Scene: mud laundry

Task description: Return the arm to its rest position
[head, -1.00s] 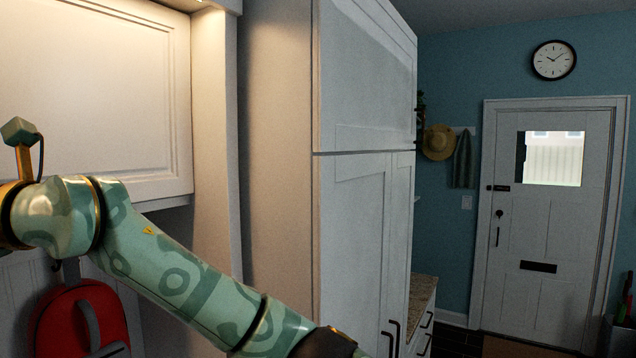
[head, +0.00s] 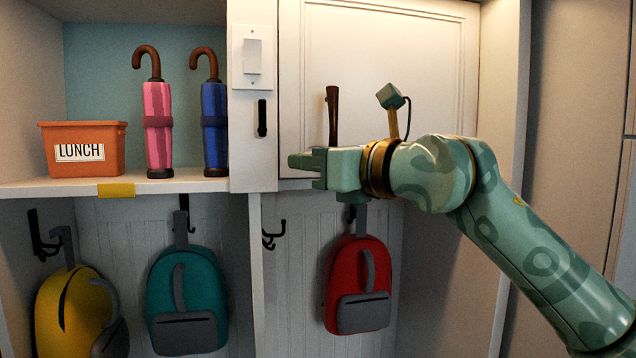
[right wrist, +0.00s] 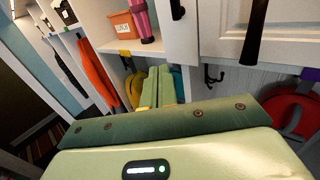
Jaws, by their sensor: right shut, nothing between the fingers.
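My right arm comes in from the right in the head view, green with darker patterns. Its gripper (head: 303,164) points left, in front of the white cabinet door's lower edge, shut and empty. In the right wrist view its two green fingers (right wrist: 158,88) lie together with nothing between them. My left gripper is not in view.
A cabinet door (head: 400,60) with a dark handle (head: 333,117) is behind the gripper. Left are a shelf (head: 60,189) with an orange LUNCH bin (head: 85,165), pink umbrella (head: 158,130) and blue umbrella (head: 214,125). Yellow (head: 65,320), teal (head: 165,295) and red (head: 345,265) backpacks hang below.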

